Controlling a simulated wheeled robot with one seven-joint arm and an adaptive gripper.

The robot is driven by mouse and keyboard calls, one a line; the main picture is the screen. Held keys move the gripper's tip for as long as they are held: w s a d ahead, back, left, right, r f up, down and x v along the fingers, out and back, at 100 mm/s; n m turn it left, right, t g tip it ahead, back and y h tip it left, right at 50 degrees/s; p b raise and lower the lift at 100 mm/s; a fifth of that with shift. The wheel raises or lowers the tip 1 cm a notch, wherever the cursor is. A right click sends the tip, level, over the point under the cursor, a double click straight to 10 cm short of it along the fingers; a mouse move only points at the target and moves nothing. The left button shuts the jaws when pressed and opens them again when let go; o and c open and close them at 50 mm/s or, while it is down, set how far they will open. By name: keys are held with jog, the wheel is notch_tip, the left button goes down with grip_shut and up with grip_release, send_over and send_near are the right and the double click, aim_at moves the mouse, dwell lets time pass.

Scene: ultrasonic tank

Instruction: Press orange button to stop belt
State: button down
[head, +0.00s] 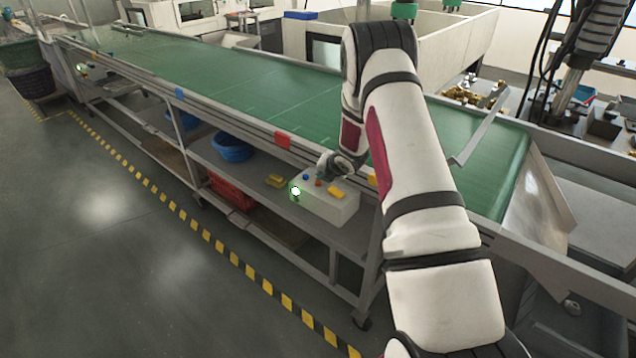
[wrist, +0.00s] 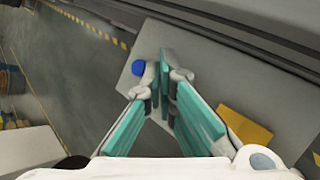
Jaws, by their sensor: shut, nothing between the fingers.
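The control box (head: 322,208) is pale and sits on the shelf under the belt's near edge. On its top are a small orange-red button (head: 318,183), a blue button (head: 305,177) and a yellow block (head: 336,193). My gripper (head: 328,172) is over the back of the box top, close to the orange button; contact cannot be told. In the wrist view my gripper (wrist: 161,65) has its teal fingertips together and empty. The blue button (wrist: 138,68) is just left of the tips and the yellow block (wrist: 246,126) at right. The orange button is not visible there, likely behind the fingers.
The green belt (head: 240,82) runs above the shelf, with its side rail (head: 236,122) close behind my gripper. A round green-white light (head: 295,191) is on the box front. A blue basin (head: 233,147) and a red crate (head: 230,190) are further left. The floor in front is clear.

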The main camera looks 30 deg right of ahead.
jog(key=shift+f, duration=0.5)
dwell(0.4)
jog(key=shift+r, duration=0.9)
jog(key=shift+r+p, duration=0.8)
jog(key=shift+r, duration=1.7)
